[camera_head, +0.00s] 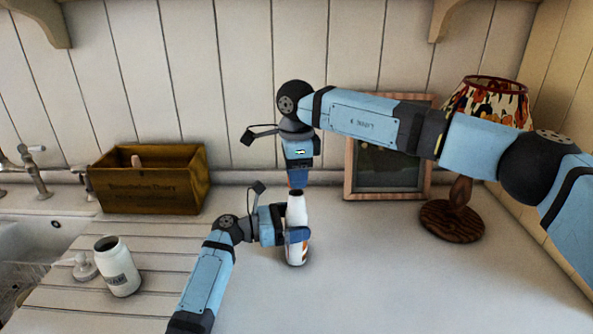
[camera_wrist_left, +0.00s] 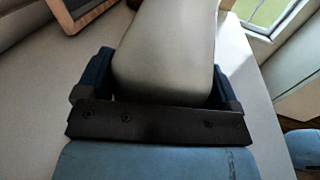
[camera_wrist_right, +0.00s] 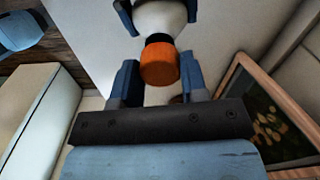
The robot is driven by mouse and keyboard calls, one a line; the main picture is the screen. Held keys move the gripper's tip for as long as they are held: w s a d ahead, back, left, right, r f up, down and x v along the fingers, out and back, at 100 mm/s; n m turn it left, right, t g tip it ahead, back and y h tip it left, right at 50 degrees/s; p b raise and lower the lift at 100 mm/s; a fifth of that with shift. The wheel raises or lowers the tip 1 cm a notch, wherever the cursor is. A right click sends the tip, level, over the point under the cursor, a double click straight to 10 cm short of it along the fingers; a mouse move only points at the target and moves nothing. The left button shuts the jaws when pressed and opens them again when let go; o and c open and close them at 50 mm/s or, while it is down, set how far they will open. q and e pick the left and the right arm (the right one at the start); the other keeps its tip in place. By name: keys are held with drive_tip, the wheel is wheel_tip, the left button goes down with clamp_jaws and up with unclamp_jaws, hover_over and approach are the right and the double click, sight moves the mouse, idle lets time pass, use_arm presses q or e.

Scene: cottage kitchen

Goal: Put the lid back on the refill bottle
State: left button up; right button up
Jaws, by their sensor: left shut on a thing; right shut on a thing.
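The white refill bottle (camera_head: 296,217) stands upright on the worktop, with a dark neck and an orange mark low on its side. My left gripper (camera_head: 293,236) is shut around its body; the left wrist view shows the pale bottle (camera_wrist_left: 165,55) between the fingers. My right gripper (camera_head: 297,183) is directly above the bottle, pointing down. In the right wrist view it is shut on the orange lid (camera_wrist_right: 159,65), which lines up with the black neck (camera_wrist_right: 159,38). I cannot tell whether lid and neck touch. In the head view the fingers mostly hide the lid.
A white jar (camera_head: 117,268) stands open on the grooved board at left, its lid (camera_head: 85,267) beside it. A wooden crate (camera_head: 150,182) is behind. A framed picture (camera_head: 390,190) and a lamp (camera_head: 460,215) stand back right. The front right worktop is clear.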

sight(296, 214)
drive_tip(key=shift+f, duration=0.6)
drive_tip(key=shift+f, duration=0.6)
